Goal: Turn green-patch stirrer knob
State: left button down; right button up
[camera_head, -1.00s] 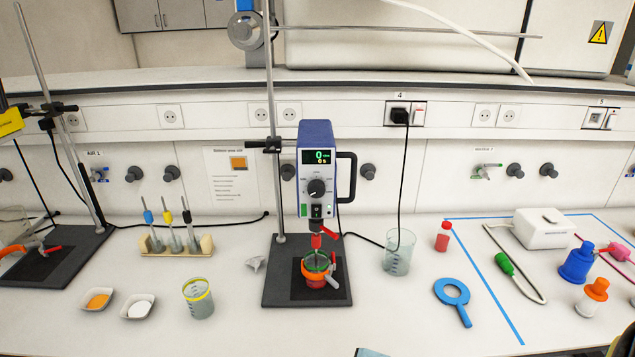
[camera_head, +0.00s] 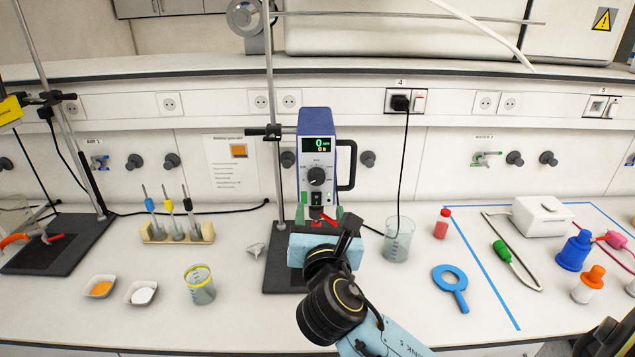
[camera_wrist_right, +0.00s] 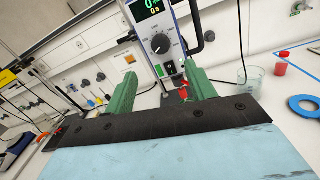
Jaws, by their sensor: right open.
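The overhead stirrer (camera_head: 327,150) is a blue and grey box on a stand, with a display that reads 0. Its round black knob (camera_head: 316,175) sits below the display and also shows in the wrist view (camera_wrist_right: 161,44). A small green patch (camera_head: 304,197) is at the lower left of its front; the wrist view also shows it (camera_wrist_right: 159,71). My right gripper (camera_head: 319,209) is open and empty, its green fingers pointing up at the stirrer's lower front, below the knob. Its fingers also show in the wrist view (camera_wrist_right: 163,80). It hides the vessel under the stirrer. My left gripper is not in view.
A glass beaker (camera_head: 398,241) stands right of the stirrer, with a black cable above it. A yellow-rimmed beaker (camera_head: 200,286) and a pipette rack (camera_head: 178,234) stand to the left. A blue ring tool (camera_head: 451,284) lies on the right.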

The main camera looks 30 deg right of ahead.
aim_at(317, 179)
jog(key=p+x, duration=0.1)
jog(key=x, duration=1)
jog(key=shift+w+d+f, duration=0.1)
jog(key=shift+w, duration=0.05)
jog(key=shift+c, duration=0.2)
jog(key=c, duration=0.9)
